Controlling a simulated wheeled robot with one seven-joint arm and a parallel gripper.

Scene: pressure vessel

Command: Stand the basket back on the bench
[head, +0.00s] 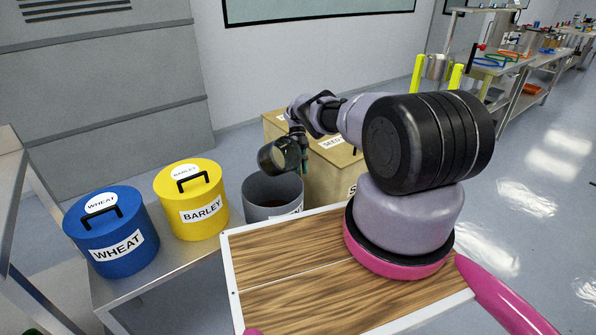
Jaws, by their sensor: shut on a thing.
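A dark, round basket (274,157) hangs tilted on its side above the grey bin, its rounded open side facing left and down. My gripper (299,140) is shut on the basket, at the right side of its rim. The jaws are small here, and the exact contact is partly hidden by the basket and the wrist. The steel bench (172,262) is at the lower left, with the blue WHEAT drum and yellow BARLEY drum standing on it. The basket is apart from the bench surface.
The blue WHEAT drum (110,232) and yellow BARLEY drum (191,201) have black handles. Some bare bench shows in front of the BARLEY drum.

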